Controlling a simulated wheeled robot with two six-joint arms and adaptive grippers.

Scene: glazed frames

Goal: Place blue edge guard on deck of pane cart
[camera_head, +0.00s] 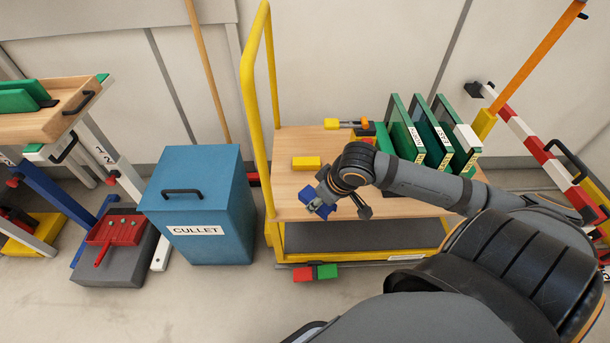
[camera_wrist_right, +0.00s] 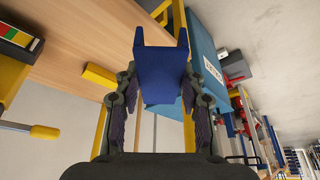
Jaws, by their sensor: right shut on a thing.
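The blue edge guard (camera_head: 315,203) is in the jaws of my right gripper (camera_head: 338,200), over the front left part of the wooden deck (camera_head: 287,208) of the yellow pane cart. In the right wrist view the blue edge guard (camera_wrist_right: 162,70) sits between both fingers, its notched end pointing away. Whether it touches the deck cannot be told. A yellow guard (camera_head: 306,163) lies on the deck just behind it. My left gripper is not in view.
Green framed panes (camera_head: 437,140) stand at the deck's right. A yellow-handled tool (camera_head: 345,124) lies at the back. The cart's yellow handle (camera_head: 262,80) rises at the left, beside the blue cullet bin (camera_head: 200,200). Red and green blocks (camera_head: 315,273) show below the cart's front edge.

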